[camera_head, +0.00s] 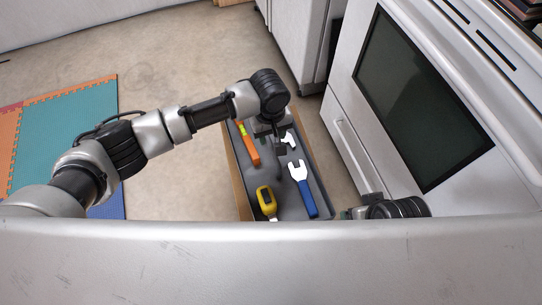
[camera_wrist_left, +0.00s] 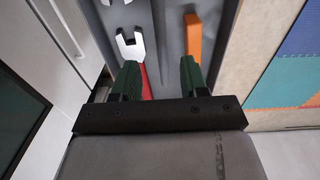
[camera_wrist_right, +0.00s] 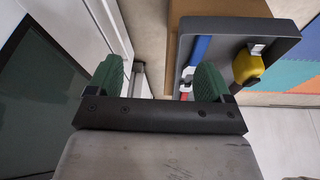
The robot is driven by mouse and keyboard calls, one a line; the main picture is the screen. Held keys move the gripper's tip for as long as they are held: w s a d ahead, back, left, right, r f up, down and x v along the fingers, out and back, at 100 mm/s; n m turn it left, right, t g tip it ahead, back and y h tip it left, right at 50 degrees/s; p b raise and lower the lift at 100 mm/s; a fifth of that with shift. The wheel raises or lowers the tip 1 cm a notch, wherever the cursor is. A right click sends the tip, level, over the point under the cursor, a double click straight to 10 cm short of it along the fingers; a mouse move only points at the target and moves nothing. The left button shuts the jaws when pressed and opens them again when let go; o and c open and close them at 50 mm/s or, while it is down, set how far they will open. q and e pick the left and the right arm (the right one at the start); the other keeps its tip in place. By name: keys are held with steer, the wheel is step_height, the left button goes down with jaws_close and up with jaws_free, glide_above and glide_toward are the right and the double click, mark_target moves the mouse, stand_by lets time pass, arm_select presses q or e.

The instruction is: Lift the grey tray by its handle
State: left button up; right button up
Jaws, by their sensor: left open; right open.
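The grey tray (camera_head: 273,180) holds several tools and sits in a brown box beside the white cabinet. My left gripper (camera_head: 280,146) is open over the tray's far part. In the left wrist view, its fingers (camera_wrist_left: 160,78) point down over the tray floor (camera_wrist_left: 172,45), with nothing held. My right gripper (camera_head: 350,213) is at the tray's near right side, partly hidden by my own body. In the right wrist view its open fingers (camera_wrist_right: 158,78) are empty, and one overlaps the tray's edge (camera_wrist_right: 240,28). I cannot clearly make out the tray's handle.
In the tray lie a blue-handled wrench (camera_head: 302,188), a yellow tool (camera_head: 266,200) and an orange tool (camera_head: 247,145). The white appliance with a dark window (camera_head: 420,100) stands close on the right. Open floor (camera_head: 190,70) and a foam mat (camera_head: 60,130) lie left.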

mark_target(271, 143)
arm_select(q)
steer(key=shift+f, duration=0.55)
step_height(271, 143, down, 5)
steer(key=shift+w+a+r+b, duration=0.1)
steer(key=shift+r+b, duration=0.1)
steer(key=shift+b, duration=1)
steer(key=shift+f, duration=0.15)
jaws_close()
arm_select(e)
steer(key=shift+w+a+f+t, duration=0.1)
steer(key=shift+w+f+t, duration=0.2)
steer(key=shift+f+t, duration=0.1)
